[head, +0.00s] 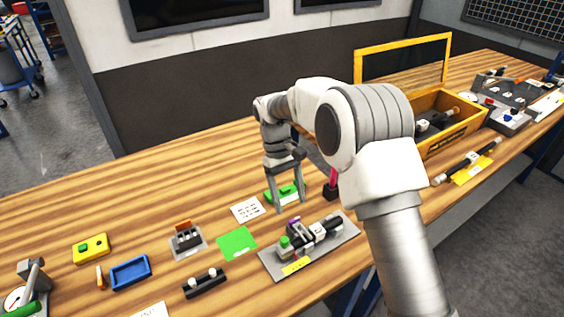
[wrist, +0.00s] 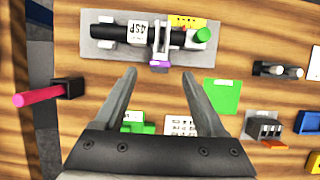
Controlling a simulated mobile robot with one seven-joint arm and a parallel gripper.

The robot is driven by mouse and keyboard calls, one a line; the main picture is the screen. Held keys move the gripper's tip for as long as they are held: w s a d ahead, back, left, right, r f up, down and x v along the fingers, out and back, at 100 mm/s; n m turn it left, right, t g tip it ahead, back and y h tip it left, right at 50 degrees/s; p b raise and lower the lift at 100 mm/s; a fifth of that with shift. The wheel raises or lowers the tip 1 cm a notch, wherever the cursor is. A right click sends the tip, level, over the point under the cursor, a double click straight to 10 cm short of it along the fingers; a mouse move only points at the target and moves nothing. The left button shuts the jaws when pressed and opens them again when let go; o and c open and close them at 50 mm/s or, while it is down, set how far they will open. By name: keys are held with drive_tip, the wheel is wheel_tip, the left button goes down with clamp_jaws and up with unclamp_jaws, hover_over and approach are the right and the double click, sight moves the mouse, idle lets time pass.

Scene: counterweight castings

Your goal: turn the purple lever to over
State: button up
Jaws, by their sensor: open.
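The purple lever (head: 294,222) is a small purple-tipped arm on a black shaft fixture, which is mounted on a grey plate (head: 270,262). In the wrist view the purple tip (wrist: 160,66) points toward my gripper, with pale metal brackets on the shaft behind it. My gripper (head: 290,208) is open and empty, pointing down above the table near the fixture. In the wrist view its fingertips (wrist: 159,75) stand wide apart, with the purple tip just beyond the gap between them. I cannot tell if they touch anything. The fixture also carries a green knob (wrist: 204,34) and a yellow label (head: 296,265).
A magenta rod in a black block (wrist: 67,88) stands beside the gripper. A green block (wrist: 136,123) lies under it. A green card (head: 237,243), a blue tray (head: 131,285) and small fixtures lie left. A yellow crate (head: 460,128) stands right. The table's back left is clear.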

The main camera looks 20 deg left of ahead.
drive_tip(key=v, duration=1.2)
drive_tip(key=shift+r+p, duration=0.2)
drive_tip(key=shift+p, duration=0.2)
drive_tip(key=shift+w, duration=0.1)
drive_tip(key=s+d+r+m+t+y, duration=0.1)
drive_tip(key=s+d+r+m+t, duration=0.15)
drive_tip(key=d+r, duration=0.6)
drive_tip(key=s+d+r+m+t+y, duration=0.15)
drive_tip(key=s+d+r, duration=0.35)
drive_tip(key=d, duration=0.6)
drive_tip(key=s+d+f+m+t, duration=0.1)
drive_tip(key=s+d+m+t, duration=0.1)
drive_tip(key=s+d, duration=0.4)
drive_tip(key=s+d+f+m+t, duration=0.2)
drive_tip(key=s+d+m, duration=0.2)
drive_tip(key=s+d, duration=0.3)
drive_tip(key=s+y, duration=0.1)
drive_tip(key=s, duration=0.2)
drive_tip(key=shift+f, duration=0.25)
